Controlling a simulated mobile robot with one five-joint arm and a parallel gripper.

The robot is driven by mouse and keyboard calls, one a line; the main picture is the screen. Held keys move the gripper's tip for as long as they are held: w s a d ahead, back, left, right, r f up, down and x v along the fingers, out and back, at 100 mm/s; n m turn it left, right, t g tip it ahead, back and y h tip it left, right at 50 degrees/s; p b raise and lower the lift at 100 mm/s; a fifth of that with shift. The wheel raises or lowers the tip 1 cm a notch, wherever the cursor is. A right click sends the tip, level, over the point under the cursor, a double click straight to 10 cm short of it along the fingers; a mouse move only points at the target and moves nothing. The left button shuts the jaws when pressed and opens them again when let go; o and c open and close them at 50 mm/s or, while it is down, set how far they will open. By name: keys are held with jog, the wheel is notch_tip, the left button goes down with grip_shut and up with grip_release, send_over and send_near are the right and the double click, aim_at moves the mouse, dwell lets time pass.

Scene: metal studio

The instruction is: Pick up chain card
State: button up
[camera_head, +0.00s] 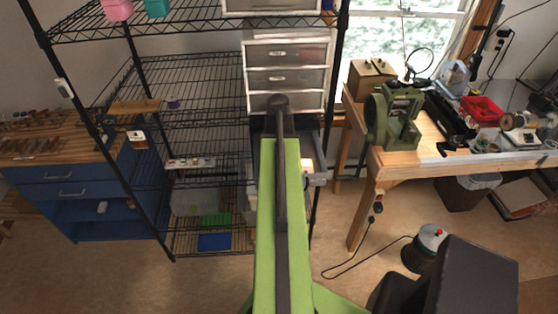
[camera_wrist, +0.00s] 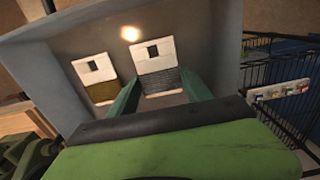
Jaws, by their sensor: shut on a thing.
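In the wrist view, my gripper (camera_wrist: 162,88) has its two green fingers on either side of a white card (camera_wrist: 153,56) with a dark grey chain panel and a square hole near its top. The jaws are shut on this chain card. A second white card (camera_wrist: 95,68) with a gold-brown chain panel stands just left of it, apart from my fingers. Both cards are in front of a grey drawer wall (camera_wrist: 215,38). In the head view, my green arm hides the cards and fingers.
In the head view, a grey drawer unit (camera_head: 288,58) stands on a black wire shelf rack (camera_head: 180,75). A wooden workbench (camera_head: 430,158) with a green machine (camera_head: 393,115) is at right. A blue cabinet (camera_head: 70,190) stands at left.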

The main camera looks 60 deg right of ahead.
jog(key=r+p, duration=0.2)
jog(key=r, duration=0.1)
jog(key=r+p, duration=0.1)
jog(key=p, duration=0.1)
jog(key=shift+s+r, duration=0.25)
jog(key=s+r+p, duration=0.5)
jog(key=s, duration=0.6)
jog(key=shift+a+r, duration=0.25)
jog(key=shift+r, duration=0.1)
